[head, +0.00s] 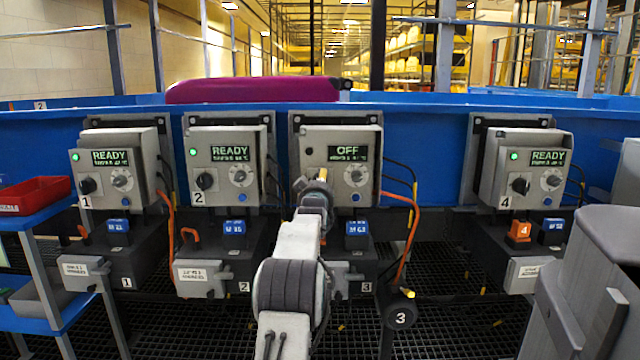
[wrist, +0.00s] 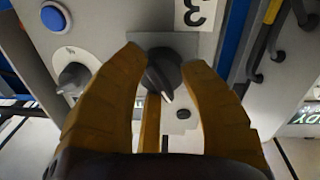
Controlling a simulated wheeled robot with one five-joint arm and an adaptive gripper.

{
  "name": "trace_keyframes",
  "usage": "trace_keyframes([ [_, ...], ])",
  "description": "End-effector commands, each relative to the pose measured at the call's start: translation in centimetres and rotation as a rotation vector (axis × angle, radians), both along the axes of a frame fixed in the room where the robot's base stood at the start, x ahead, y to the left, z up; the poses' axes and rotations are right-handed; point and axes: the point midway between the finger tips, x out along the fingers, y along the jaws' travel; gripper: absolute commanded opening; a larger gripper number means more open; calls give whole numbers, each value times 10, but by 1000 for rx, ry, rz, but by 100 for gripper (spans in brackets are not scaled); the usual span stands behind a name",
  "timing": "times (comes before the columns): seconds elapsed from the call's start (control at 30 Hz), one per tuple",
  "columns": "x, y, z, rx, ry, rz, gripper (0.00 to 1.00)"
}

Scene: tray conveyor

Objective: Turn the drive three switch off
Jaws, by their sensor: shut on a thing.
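The drive three box (head: 342,138) is grey, and its display (head: 348,153) reads OFF. The lamp at its upper left (head: 308,151) is dark. My gripper (head: 321,177) is at the lower left of its front face and hides its switch in the head view. In the wrist view the switch (wrist: 162,76) is a black knob with a white pointer line toward the bottom of the picture. My gripper's yellow fingers (wrist: 160,60) are shut on it, one on each side. An upturned 3 label (wrist: 196,13) is beside it.
Drive boxes one (head: 118,145), two (head: 230,145) and four (head: 530,160) read READY with green lamps. A grey dial (wrist: 74,77) and blue button (wrist: 54,18) are near my fingers. An orange cable (head: 413,235) hangs right of drive three. A grey cabinet (head: 600,240) is at right.

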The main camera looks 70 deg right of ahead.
Motion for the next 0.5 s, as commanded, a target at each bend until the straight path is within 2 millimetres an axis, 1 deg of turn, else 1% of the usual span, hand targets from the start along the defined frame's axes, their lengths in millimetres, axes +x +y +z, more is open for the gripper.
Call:
trace_keyframes([
  [0.03, 3, 1, 1, -7, 14, 3, 7],
  [0.2, 3, 1, 1, -20, 50, 2, 7],
  [0.5, 4, 1, 1, -23, 60, 3, 7],
])
